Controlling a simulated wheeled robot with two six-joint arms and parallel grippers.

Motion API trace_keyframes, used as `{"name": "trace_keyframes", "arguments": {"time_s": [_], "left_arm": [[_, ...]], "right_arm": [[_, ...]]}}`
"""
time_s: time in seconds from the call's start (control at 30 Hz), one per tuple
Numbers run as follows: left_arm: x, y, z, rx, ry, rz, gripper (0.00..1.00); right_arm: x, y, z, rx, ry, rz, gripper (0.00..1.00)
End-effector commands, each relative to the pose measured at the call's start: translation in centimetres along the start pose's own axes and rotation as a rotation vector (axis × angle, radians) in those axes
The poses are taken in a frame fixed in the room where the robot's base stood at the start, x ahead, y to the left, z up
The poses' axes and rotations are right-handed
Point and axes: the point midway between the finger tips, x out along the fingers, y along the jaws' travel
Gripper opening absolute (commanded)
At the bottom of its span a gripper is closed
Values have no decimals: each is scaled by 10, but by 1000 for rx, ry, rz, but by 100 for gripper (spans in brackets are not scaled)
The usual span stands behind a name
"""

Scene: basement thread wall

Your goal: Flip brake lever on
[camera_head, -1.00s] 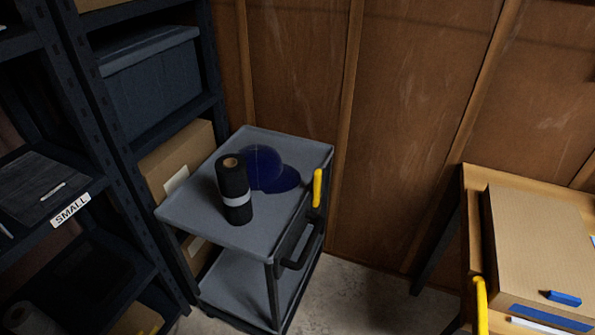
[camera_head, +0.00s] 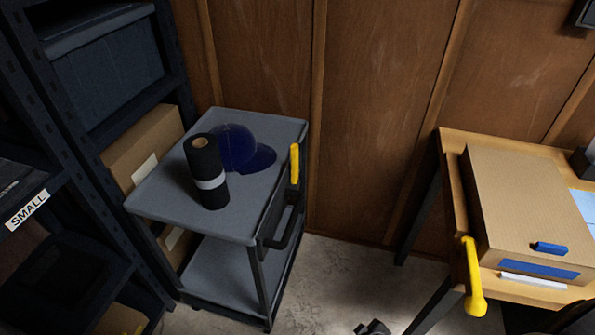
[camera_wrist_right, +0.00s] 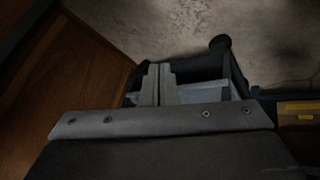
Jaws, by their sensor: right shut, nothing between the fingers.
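A yellow lever (camera_head: 295,163) stands upright at the right edge of the grey cart (camera_head: 270,120), above a black handle. A second yellow lever (camera_head: 473,278) is at the front left edge of the wooden table (camera_head: 453,145). I cannot tell from the frames which one is the brake lever. My right gripper (camera_wrist_right: 157,80) is shut and empty in the right wrist view, with its fingers together. A dark part at the bottom edge of the head view is probably that gripper, apart from both levers. My left gripper is not in view.
The cart carries a black roll (camera_head: 208,175) and a blue cap (camera_head: 235,148). A cardboard box (camera_head: 525,190) with a blue block (camera_head: 550,248) sits on the table. Dark shelving (camera_head: 85,150) stands at left. Concrete floor (camera_head: 335,270) is clear between cart and table.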

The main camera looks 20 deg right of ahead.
Motion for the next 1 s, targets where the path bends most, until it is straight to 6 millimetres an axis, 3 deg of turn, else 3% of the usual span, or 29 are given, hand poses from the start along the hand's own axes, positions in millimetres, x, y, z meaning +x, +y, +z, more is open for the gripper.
{"name": "trace_keyframes", "arguments": {"time_s": [0.03,0.1,0.23,0.4,0.5,0.6,0.73,0.83,1.0], "left_arm": [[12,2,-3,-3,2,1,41],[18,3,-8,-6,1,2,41],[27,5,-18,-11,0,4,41],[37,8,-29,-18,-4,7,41],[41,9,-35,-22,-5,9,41],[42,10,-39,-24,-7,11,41],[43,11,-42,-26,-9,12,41],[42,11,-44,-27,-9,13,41],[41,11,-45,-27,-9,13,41]], "right_arm": [[8,14,-41,-73,82,29,0],[4,33,-96,-191,182,75,0],[-23,64,-191,-409,357,187,0],[-90,93,-294,-688,559,388,0],[-135,102,-336,-830,648,517,0],[-177,107,-363,-941,711,633,0],[-214,109,-382,-1034,755,740,0],[-228,110,-388,-1068,768,782,0],[-233,110,-390,-1080,771,795,0]]}}
